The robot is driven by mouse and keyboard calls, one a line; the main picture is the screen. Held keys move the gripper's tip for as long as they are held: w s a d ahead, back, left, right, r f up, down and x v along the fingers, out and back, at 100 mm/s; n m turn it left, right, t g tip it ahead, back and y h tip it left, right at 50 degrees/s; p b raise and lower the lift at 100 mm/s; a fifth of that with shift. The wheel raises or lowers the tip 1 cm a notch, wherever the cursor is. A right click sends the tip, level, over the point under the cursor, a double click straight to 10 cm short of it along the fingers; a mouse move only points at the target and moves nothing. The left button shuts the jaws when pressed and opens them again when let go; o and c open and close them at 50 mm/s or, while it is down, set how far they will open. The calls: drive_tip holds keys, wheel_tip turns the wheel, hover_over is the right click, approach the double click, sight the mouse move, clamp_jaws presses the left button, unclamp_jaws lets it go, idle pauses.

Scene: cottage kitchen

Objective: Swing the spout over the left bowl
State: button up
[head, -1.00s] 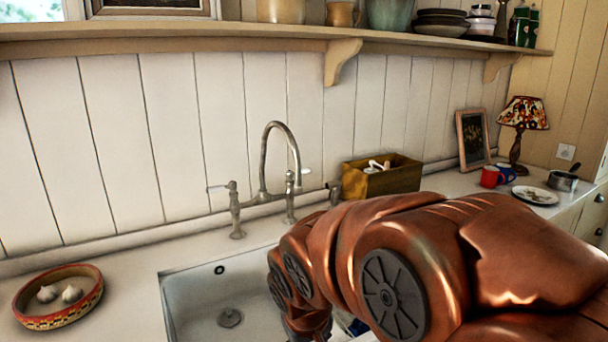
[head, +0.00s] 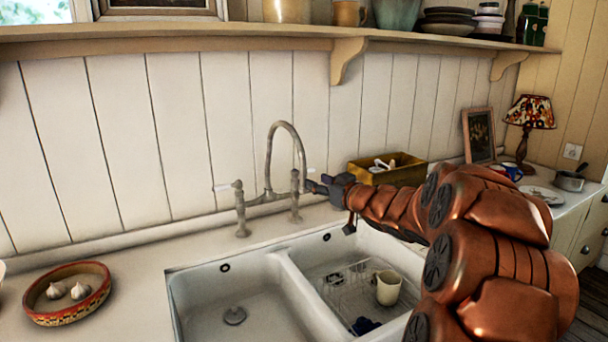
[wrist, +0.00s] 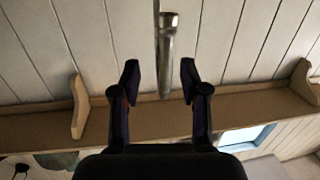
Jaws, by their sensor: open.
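The arched metal spout (head: 299,147) rises from the two-pillar tap behind the double sink, its free end hanging to the right. The left bowl (head: 203,298) is white and empty, with a round drain. My gripper (head: 310,186) is just right of the spout's hanging end, fingers pointing left in the head view. In the wrist view, my gripper (wrist: 160,72) is open and the spout (wrist: 167,45) shows between its two fingers. I cannot tell whether a finger touches it. My gripper partly hides the right side of the tap.
The right bowl (head: 335,262) holds a rack and a cream mug (head: 389,287), with a divider (head: 291,277) beside the left bowl. A wooden box (head: 408,171) stands behind my arm. A shelf (head: 230,38) runs above. A garlic dish (head: 66,294) sits at left.

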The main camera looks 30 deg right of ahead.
sight(303, 184)
drive_tip(key=shift+w+a+r+n+t+y+p, duration=0.1)
drive_tip(key=shift+w+a+n+y+p, duration=0.2)
drive_tip(key=shift+w, duration=0.75)
drive_tip(key=shift+w+a+r+n+t+y+p, duration=0.1)
drive_tip(key=shift+w+y+p, duration=0.25)
drive_tip(key=shift+w, duration=0.75)
drive_tip(key=shift+w+a+n+t+y+p, duration=0.15)
drive_tip(key=shift+w+y, duration=0.3)
drive_tip(key=shift+w, duration=0.6)
drive_tip(key=shift+c, duration=0.5)
clamp_jaws()
